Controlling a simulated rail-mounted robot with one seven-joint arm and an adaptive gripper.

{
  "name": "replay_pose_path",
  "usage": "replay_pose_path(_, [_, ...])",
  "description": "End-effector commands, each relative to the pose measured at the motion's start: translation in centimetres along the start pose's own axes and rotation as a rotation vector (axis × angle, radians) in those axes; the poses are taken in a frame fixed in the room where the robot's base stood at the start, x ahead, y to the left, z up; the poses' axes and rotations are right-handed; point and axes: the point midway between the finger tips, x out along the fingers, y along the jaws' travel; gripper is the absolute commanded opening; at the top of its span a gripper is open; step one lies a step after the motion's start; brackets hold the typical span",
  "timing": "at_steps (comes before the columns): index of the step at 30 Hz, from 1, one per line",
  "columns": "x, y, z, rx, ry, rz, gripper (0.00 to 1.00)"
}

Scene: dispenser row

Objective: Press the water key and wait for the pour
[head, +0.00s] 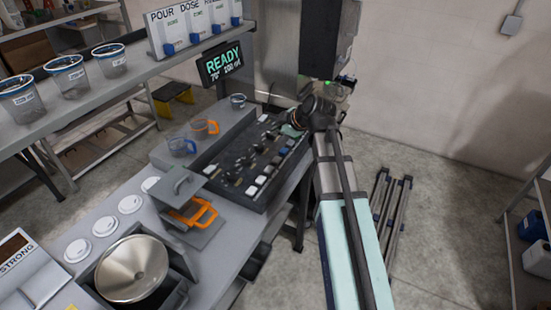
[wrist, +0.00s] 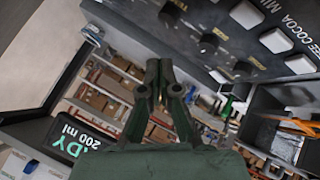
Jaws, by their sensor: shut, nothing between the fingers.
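My gripper (head: 291,129) is over the far right end of the dark key panel (head: 236,193) in the head view. In the wrist view my gripper (wrist: 153,88) is shut and empty, its fingertips together and apart from the panel face. Several white keys (wrist: 275,40) show there, with partly readable labels including "COCOA". I cannot tell which key is the water key, since no such label is readable. The display (head: 222,63) reads "READY" with "200 ml" below; it also shows in the wrist view (wrist: 75,140). No pour is visible.
A clear cup with an orange handle (head: 205,128) and one with a blue handle (head: 181,147) stand left of the panel. Labelled cups (head: 67,76) line the left shelf.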

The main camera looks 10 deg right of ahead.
Motion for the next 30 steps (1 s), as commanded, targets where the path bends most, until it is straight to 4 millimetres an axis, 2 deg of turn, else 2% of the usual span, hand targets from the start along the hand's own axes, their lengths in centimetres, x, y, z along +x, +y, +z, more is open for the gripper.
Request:
replay_pose_path(14, [0.5, -0.4, 0.4, 0.002, -0.001, -0.001, 0.00])
replay_pose_path(30, [4.9, -3.6, 3.6, 0.003, -0.002, -0.001, 0.00])
